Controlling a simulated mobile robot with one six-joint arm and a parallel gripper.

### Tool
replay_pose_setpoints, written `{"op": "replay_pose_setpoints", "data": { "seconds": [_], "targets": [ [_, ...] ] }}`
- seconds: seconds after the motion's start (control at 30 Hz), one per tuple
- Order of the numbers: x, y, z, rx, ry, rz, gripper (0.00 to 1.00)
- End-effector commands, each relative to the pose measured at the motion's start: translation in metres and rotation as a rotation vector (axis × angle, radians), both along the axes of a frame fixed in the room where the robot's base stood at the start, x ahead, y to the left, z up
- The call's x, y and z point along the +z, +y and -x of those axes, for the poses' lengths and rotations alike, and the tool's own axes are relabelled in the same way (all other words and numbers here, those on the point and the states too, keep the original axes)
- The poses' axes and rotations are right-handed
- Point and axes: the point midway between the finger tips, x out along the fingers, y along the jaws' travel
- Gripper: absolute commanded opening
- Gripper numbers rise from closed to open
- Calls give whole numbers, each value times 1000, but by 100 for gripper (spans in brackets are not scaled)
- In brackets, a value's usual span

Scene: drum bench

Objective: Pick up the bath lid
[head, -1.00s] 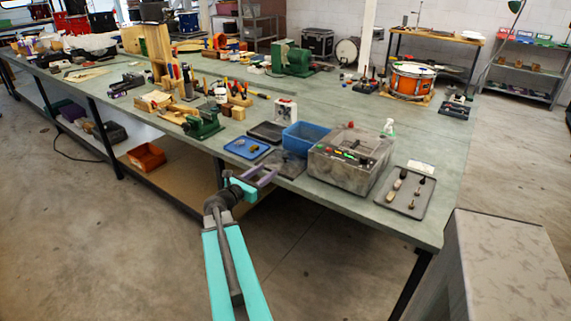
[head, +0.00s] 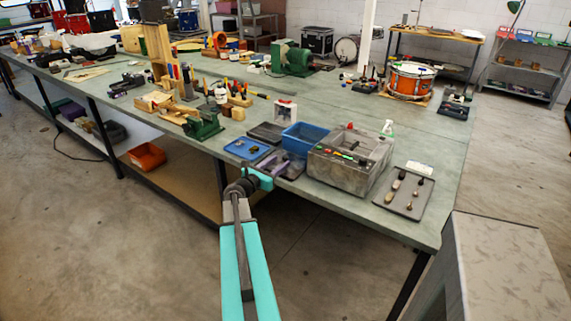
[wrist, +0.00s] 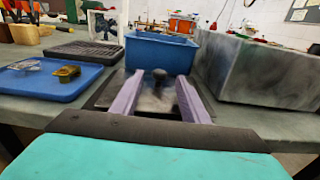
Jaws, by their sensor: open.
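A flat dark grey plate with a black knob, which looks like the bath lid (wrist: 155,101), lies on the bench in front of a blue bin. It also shows in the head view (head: 294,172), partly hidden by my gripper. My gripper (wrist: 159,80) is open, with its two purple fingers reaching forward over the plate. In the wrist view the upright knob (wrist: 160,76) appears between the fingertips, with a gap on each side. I cannot tell whether the fingers are level with it. In the head view my gripper (head: 278,160) is at the bench's front edge.
The blue bin (wrist: 160,50) stands just behind the plate. A large grey box (head: 350,160) stands close on the right. A blue tray (wrist: 45,80) with small parts is on the left, with a black tray (wrist: 82,53) behind it. A tray of tools (head: 405,205) lies farther right.

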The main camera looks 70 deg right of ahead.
Motion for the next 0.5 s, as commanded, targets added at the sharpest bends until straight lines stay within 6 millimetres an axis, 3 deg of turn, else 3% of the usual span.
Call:
{"op": "replay_pose_setpoints", "data": {
  "seconds": [0.33, 0.5],
  "targets": [
    [0, -1, 0, 0, 0, 0, 41],
    [2, -11, 2, 0, 0, -1, 41]
  ]
}}
